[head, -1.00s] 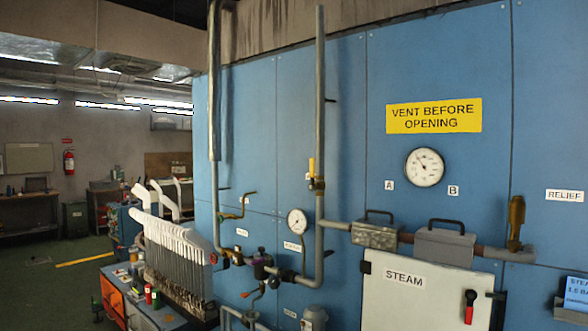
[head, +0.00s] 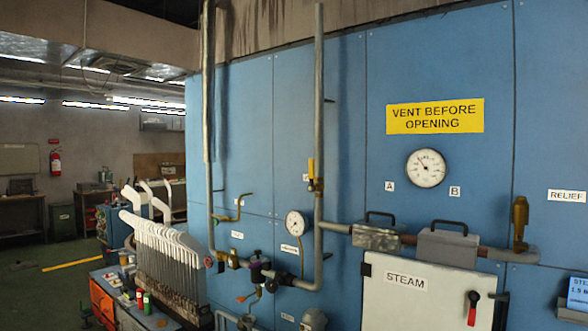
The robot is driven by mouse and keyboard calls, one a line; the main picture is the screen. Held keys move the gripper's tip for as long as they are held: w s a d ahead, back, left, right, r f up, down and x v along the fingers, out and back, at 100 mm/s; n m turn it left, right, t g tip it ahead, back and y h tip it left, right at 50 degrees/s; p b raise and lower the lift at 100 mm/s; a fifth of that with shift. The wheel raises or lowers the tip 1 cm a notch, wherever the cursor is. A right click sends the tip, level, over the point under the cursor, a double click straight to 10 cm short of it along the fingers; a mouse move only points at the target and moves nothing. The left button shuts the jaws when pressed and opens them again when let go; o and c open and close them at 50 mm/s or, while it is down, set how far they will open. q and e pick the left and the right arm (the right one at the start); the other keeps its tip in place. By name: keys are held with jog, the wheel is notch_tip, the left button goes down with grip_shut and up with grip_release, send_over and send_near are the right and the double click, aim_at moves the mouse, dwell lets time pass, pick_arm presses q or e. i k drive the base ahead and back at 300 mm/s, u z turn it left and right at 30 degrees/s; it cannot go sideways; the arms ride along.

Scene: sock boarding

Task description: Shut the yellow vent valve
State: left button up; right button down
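The yellow vent valve (head: 313,170) is on the tall grey vertical pipe (head: 320,80) on the blue wall. Its yellow lever points upward, in line with the pipe, above a small brass body. Neither of my grippers is in the head view, so nothing of mine is at the valve. A yellow sign (head: 435,116) reads "VENT BEFORE OPENING".
A white STEAM door (head: 420,297) with a red handle (head: 472,308) is lower right. A rack of white forms (head: 168,260) stands left.

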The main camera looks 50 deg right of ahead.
aim_at(311, 187)
jog(key=z, duration=0.6)
jog(key=i, duration=1.3)
jog(key=z, duration=0.8)
jog(key=i, duration=0.65)
jog(key=u, duration=0.05)
